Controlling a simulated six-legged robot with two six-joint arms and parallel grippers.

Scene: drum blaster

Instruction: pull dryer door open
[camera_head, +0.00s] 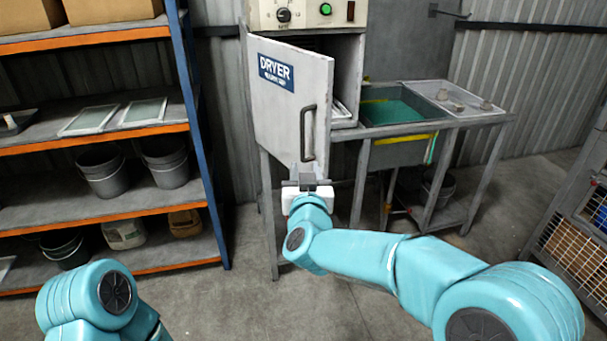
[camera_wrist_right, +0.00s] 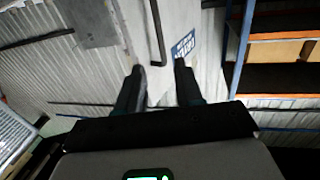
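The dryer door (camera_head: 285,100) is white with a blue DRYER label (camera_head: 276,72). It stands swung part way open, hinged on the left, with the dark cabinet interior (camera_head: 345,75) showing behind it. Its dark bar handle (camera_head: 303,132) runs upright near the door's free edge. My right gripper (camera_head: 308,178) is just below the handle, in front of the door's lower corner. In the right wrist view, its two fingers (camera_wrist_right: 160,68) are apart with nothing between them, and the handle (camera_wrist_right: 156,30) lies beyond the tips. My left gripper is out of view.
A shelf rack (camera_head: 190,120) with buckets and trays stands at the left. A sink bench (camera_head: 440,110) adjoins the dryer on the right, and a wire-mesh crate (camera_head: 580,245) stands at the far right. Concrete floor between is open.

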